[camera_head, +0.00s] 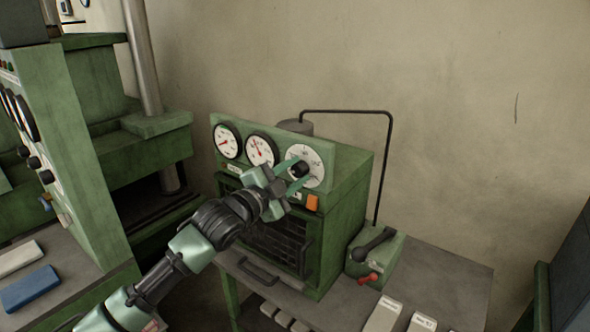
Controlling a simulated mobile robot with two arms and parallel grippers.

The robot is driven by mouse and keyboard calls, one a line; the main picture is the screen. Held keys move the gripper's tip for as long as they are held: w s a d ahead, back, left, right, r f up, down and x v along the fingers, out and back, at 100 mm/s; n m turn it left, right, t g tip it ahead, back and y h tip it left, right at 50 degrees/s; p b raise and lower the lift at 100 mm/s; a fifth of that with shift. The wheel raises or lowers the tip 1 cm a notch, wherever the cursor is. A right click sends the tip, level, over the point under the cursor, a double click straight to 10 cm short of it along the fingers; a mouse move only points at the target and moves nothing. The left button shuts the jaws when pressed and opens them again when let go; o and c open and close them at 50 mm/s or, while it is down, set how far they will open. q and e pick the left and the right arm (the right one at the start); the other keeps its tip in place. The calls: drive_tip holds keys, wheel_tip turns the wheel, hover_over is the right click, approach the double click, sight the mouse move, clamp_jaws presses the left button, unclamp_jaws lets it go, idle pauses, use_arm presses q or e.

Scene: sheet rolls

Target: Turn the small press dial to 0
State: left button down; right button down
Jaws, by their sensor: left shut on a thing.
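The small green press (345,205) stands on a table, with a row of round faces along its top front. The rightmost face is the white dial (315,160) with a black knob (299,169) at its middle. My left gripper (292,174) is at this dial, its pale green fingers shut on the black knob. The fingers hide part of the dial's left and lower side, and its numbers are too small to read. My right gripper is not in view.
Two gauges with red needles (228,141) sit left of the dial. An orange switch (312,202) is just below it. A green box with a black lever (374,243) stands right of the press. A larger green machine (85,190) fills the left side.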

use_arm(q)
drive_tip(key=shift+n, duration=1.1)
drive_tip(key=shift+f, duration=0.1)
drive_tip(key=c, duration=1)
unclamp_jaws()
drive_tip(key=shift+o, duration=0.2)
drive_tip(key=shift+s+a, duration=0.1)
drive_tip(key=shift+a, duration=0.05)
drive_tip(key=shift+s+a, duration=0.2)
drive_tip(key=shift+s, duration=0.1)
drive_tip(key=b+v, duration=0.2)
drive_tip(key=v, duration=0.5)
drive_tip(key=shift+w, duration=0.15)
